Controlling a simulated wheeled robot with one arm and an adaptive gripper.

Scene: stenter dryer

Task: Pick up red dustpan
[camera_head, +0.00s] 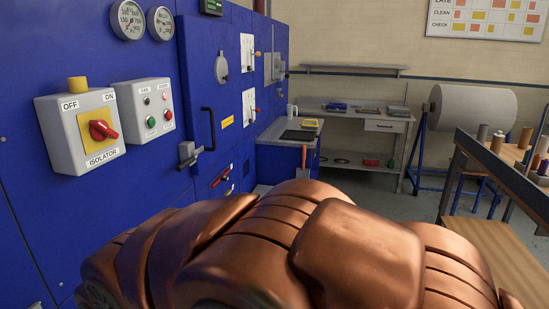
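I cannot make out a red dustpan for sure. A small thin reddish item (304,157) is upright against the end of the blue side counter, too small to identify. Small red objects (371,162) lie on the lower shelf of the grey bench at the back; their shape is unclear. My gripper's fingers do not show. My own copper-coloured parts fill the lower middle of the view and hide the floor there.
A blue machine wall with an isolator switch box (86,131), a button box (143,110) and a door handle (208,129) runs along the left. A grey bench (385,126) is at the back. A large white roll (472,108) and a spool table (500,160) stand right.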

